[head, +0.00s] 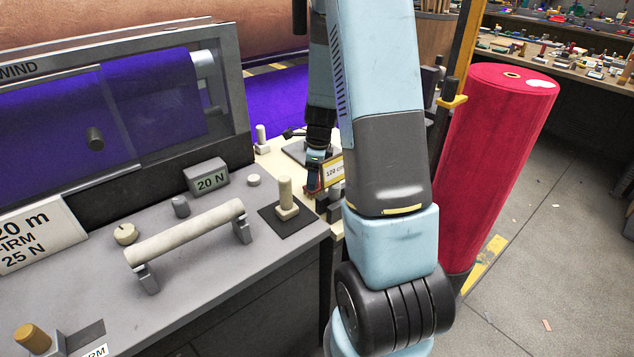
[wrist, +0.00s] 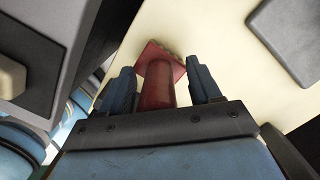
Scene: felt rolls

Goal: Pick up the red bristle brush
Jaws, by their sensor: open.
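The red bristle brush (wrist: 158,92) lies on a cream surface in the wrist view. It has a round handle and a wider flat head at the far end. The near end of the handle is hidden behind the gripper's palm. In the head view my gripper (head: 315,172) is low over the cream surface beyond the grey bench, and only a small red part of the brush shows there.
A yellow-edged "120 cm" sign (head: 333,171) stands close to the right of my gripper in the head view. A peg on a dark base (head: 287,200) stands on the bench nearby. A dark grey plate (wrist: 290,40) lies at the upper right of the wrist view.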

